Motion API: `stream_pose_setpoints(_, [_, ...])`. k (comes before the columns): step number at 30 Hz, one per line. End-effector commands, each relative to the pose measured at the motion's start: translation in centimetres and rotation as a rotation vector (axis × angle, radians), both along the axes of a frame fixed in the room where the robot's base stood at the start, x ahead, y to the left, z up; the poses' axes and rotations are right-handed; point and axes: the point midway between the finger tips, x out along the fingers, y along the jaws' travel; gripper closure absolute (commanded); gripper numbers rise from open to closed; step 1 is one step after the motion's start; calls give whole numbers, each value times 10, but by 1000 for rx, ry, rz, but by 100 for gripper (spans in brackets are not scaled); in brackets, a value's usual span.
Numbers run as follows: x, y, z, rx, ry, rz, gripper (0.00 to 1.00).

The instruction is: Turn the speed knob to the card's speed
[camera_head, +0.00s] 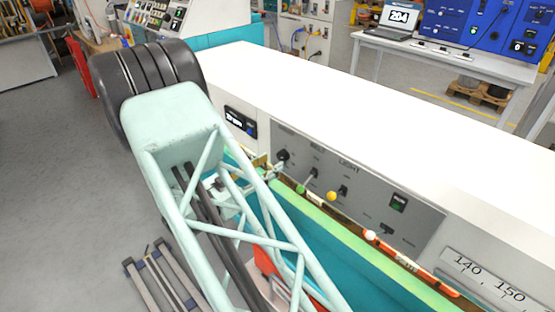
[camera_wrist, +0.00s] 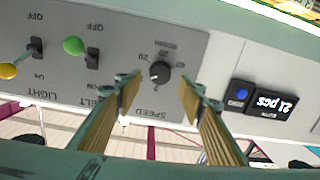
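The speed knob (camera_wrist: 160,74) is a round black dial with a small white mark, on the grey panel above the word SPEED. The wrist picture looks upside down. Printed numbers, including what look like 20 and 30, surround the knob; its exact setting is too small to read. My gripper (camera_wrist: 159,90) is open, its two fingers apart on either side of the knob in the picture. I cannot tell whether they touch it. In the head view the knob (camera_head: 282,155) shows at the panel's left end, close to my gripper. I cannot identify a speed card.
Beside the knob are a BELT switch with a green ball (camera_wrist: 74,46) and a LIGHT switch with a yellow ball (camera_wrist: 8,71). The white bench top (camera_head: 350,120) is clear. A numbered scale (camera_head: 490,280) is at right.

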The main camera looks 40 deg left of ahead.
Motion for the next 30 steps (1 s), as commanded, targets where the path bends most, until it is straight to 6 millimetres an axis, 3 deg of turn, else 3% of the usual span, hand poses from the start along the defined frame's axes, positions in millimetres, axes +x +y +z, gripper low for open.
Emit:
stream_pose_setpoints(12, [39, -5, 0, -1, 0, -2, 64])
stream_pose_setpoints(26, [44, -5, 0, -1, 0, 0, 64])
stream_pose_setpoints(30, [44, -5, 0, -1, 0, -1, 76])
